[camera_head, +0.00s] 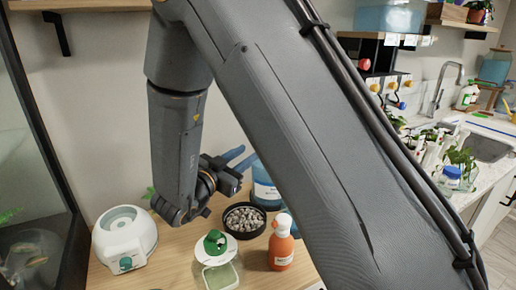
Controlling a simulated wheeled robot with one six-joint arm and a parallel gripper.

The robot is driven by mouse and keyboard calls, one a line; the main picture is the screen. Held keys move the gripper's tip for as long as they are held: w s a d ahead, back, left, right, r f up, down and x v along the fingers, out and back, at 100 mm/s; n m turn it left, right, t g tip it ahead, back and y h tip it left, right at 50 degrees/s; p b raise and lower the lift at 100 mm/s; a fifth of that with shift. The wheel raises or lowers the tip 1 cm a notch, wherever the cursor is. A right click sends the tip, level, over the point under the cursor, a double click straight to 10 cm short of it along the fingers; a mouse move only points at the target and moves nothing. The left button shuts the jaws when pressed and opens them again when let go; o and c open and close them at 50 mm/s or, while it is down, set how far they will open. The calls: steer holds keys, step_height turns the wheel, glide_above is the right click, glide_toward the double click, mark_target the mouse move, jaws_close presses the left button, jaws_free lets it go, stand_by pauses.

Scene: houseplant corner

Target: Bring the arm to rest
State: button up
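My arm fills the middle of the head view, its large grey link crossing from top centre to bottom right. The forearm hangs down on the left to the wrist, low over the wooden table (165,255). My gripper (241,158) points to the right and away from the camera. Its two blue fingers look spread apart, with nothing visible between them. A blue bottle (266,188) with a white label stands just below and right of the fingers in the picture; I cannot tell the gap between them.
A white round device (124,236) stands left on the table. A dark bowl of pebbles (244,220), a green-topped white item (215,245) and an orange bottle (281,246) stand below the gripper. A glass case (35,150) borders the left; a sink counter (490,175) is right.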

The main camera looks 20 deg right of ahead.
steer(key=shift+s+a, duration=0.15)
steer(key=shift+r, duration=0.15)
